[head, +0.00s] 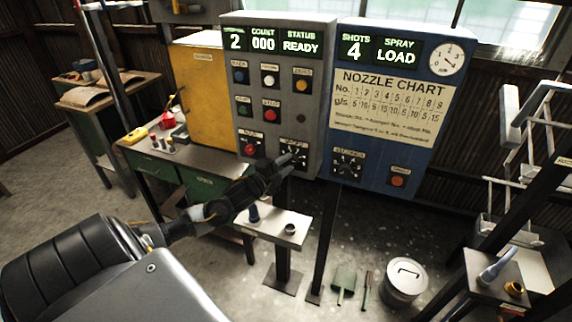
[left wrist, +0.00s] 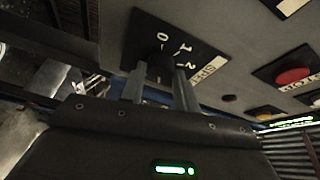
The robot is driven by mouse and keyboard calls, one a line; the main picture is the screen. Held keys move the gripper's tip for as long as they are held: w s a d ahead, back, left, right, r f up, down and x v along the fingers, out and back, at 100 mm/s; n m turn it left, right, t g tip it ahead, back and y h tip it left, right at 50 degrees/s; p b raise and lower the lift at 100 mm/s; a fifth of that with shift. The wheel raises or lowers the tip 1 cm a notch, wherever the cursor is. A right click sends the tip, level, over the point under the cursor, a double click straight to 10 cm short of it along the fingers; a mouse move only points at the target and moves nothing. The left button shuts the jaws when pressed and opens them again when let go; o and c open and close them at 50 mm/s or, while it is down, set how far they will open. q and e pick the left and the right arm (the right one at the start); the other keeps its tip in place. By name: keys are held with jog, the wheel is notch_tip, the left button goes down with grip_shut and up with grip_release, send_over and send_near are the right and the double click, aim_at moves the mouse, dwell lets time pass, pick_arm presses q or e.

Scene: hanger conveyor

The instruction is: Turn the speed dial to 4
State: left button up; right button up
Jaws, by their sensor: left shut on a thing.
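The speed dial's dark plate (head: 297,146) is at the lower right of the grey control panel (head: 318,108). My left gripper (head: 286,162) reaches up to it and covers part of it. In the left wrist view, the dial's black knob (left wrist: 158,66) sits between the two fingers of my left gripper (left wrist: 160,78), which are shut on it. The dial plate (left wrist: 150,30) shows the marks 0, 1 and 2 and part of the SPEED label; other marks and the knob's pointer are hidden. My right gripper is not in view.
The grey panel's display (head: 272,42) reads 2, COUNT 000, STATUS READY. A red button (head: 250,149) is just left of the dial. The blue panel (head: 392,120) stands to the right with another dial (head: 346,163). A small stand (head: 275,228) is below the gripper.

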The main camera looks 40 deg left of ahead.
pick_arm(q)
jog(key=o, duration=1)
jog(key=shift+s+a+f+b, duration=0.15)
jog(key=shift+s+b, duration=0.65)
jog(key=shift+s, duration=1.9)
jog(key=shift+s+a+r+b, duration=0.1)
jog(key=shift+s+b, duration=0.65)
jog(key=shift+s, duration=1.9)
jog(key=shift+f, duration=0.1)
